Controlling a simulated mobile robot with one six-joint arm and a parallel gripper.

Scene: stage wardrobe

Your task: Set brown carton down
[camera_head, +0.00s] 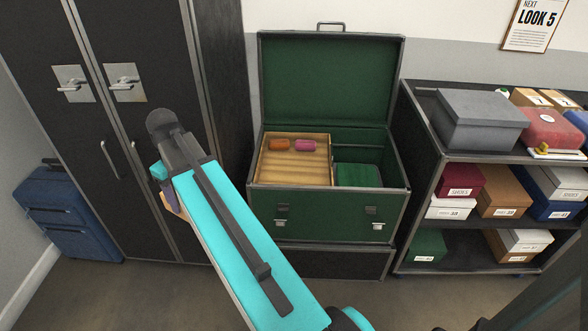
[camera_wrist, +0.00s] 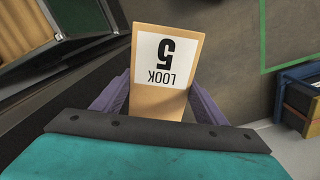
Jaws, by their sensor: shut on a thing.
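My gripper (camera_wrist: 160,98) is shut on the brown carton (camera_wrist: 183,48), with one purple finger on each side of it. The carton bears a white label reading "LOOK 5", upside down in the wrist view. The carton hangs clear above the dark floor. In the head view only a small corner of the carton (camera_head: 174,206) shows beside my arm, left of the green trunk and in front of the black wardrobe. My arm hides most of the carton and fingers there.
The green trunk (camera_head: 319,216) stands open, with a wooden tray (camera_head: 293,171) holding orange and pink rolls. A dark shelf (camera_head: 416,150) at right holds several boxes. A blue suitcase (camera_head: 65,213) stands by the black wardrobe (camera_head: 115,60). Green floor tape (camera_wrist: 263,40) marks clear floor.

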